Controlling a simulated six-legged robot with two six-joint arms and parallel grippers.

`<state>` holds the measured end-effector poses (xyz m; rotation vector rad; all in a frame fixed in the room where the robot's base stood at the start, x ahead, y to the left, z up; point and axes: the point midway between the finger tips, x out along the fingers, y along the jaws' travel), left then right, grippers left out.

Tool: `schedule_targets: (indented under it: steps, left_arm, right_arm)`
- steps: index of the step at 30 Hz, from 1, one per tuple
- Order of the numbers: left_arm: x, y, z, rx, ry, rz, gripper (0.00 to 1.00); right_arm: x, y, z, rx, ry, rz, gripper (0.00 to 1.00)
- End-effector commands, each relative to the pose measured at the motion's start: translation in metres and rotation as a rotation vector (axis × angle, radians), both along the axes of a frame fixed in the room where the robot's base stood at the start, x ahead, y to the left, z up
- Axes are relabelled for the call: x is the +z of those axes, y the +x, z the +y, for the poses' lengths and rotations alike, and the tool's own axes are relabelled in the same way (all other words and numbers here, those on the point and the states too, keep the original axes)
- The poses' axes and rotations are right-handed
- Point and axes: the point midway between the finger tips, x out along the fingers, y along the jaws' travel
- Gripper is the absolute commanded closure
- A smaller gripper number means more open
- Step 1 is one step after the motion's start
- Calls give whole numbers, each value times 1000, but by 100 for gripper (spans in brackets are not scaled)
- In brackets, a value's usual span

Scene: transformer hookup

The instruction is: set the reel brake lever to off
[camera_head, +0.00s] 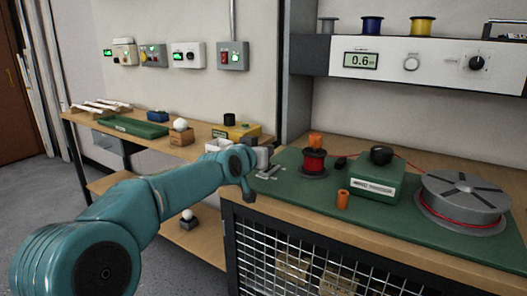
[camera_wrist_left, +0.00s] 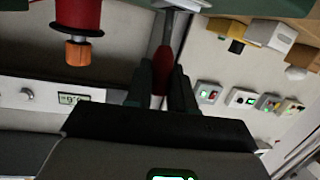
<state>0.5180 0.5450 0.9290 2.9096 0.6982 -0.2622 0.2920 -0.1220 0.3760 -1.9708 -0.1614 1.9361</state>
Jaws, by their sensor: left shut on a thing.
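The reel brake lever shows in the left wrist view as a red grip (camera_wrist_left: 160,71) on a grey stem. My left gripper (camera_wrist_left: 161,82) has its two dark fingers on either side of this grip and is shut on it. In the head view my left gripper (camera_head: 249,178) is at the left end of the green mat, beside a small grey bracket (camera_head: 268,171). The lever's red grip is hidden there behind my gripper. My right gripper is not in view.
A green box (camera_head: 376,178) with a black knob, an orange cylinder (camera_head: 342,199) and a large grey spool (camera_head: 463,196) stand on the mat to the right. A shelf with a 0.6 display (camera_head: 361,60) hangs above. A wooden side bench (camera_head: 155,137) stands at the left.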

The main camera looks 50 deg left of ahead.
Motion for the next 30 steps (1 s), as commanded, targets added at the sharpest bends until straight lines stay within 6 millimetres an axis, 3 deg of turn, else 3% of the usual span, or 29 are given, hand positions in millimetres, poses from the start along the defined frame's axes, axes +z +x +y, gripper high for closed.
schedule_targets:
  steps: [4, 5, 6, 7, 19, 25, 30]
  left_arm:
    - [-1, 0, -2, -3, -3, 0, 100]
    - [-1, 0, -2, -3, -3, 0, 67]
    - [-1, 0, -2, -3, -3, 0, 54]
    - [0, 0, -2, -3, -3, -1, 52]
    - [4, -11, -8, -1, 0, -3, 52]
    - [17, -52, -27, 0, 0, -5, 52]
    - [31, -89, -45, 2, 0, -2, 52]
  right_arm:
    - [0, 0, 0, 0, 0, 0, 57]
    - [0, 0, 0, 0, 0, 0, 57]
    - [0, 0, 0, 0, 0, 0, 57]
    - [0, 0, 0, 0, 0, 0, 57]
    - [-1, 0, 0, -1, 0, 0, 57]
    - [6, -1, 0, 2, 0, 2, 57]
    - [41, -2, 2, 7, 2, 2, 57]
